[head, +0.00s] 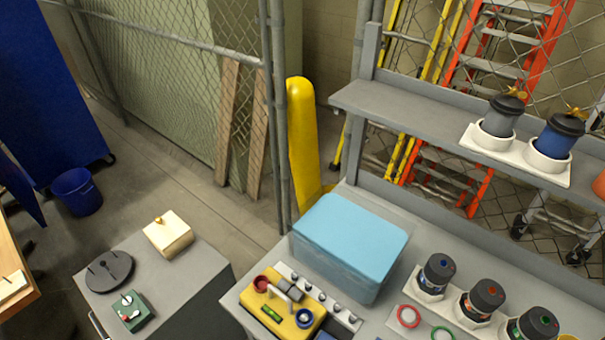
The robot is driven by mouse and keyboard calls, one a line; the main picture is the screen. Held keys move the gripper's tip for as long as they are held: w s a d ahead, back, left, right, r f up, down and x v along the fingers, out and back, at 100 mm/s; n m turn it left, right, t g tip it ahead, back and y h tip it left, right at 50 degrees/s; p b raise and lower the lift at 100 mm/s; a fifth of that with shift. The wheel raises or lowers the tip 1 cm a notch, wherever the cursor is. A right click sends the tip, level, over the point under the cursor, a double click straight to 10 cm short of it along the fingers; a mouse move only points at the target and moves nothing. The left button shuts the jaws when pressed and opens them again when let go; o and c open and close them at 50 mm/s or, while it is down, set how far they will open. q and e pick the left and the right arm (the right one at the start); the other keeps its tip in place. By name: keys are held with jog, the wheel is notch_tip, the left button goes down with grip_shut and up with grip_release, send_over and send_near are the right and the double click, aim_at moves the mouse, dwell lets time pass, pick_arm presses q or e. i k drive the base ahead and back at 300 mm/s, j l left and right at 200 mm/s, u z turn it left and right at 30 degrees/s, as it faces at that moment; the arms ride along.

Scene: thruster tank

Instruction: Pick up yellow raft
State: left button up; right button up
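The yellow raft (283,326) appears to be the flat yellow block at the bottom centre of the head view, on the grey workbench (238,296). It carries a dark red round cup, a blue ring, a green piece and a grey handle-like part. It lies directly in front of a light blue water tank (350,232). Its lower edge is close to the picture's bottom edge. Neither my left gripper nor my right gripper shows in this view.
Dark-capped canisters (484,299) and coloured rings (408,316) stand to the right. A shelf (415,109) overhangs the bench's back. A lower grey cabinet (198,270) stands left.

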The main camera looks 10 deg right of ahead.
aim_at(274, 300)
jog(key=i+j+z, duration=0.2)
jog(key=z, duration=0.2)
jog(key=i+j+z, duration=0.3)
jog(key=z, duration=0.15)
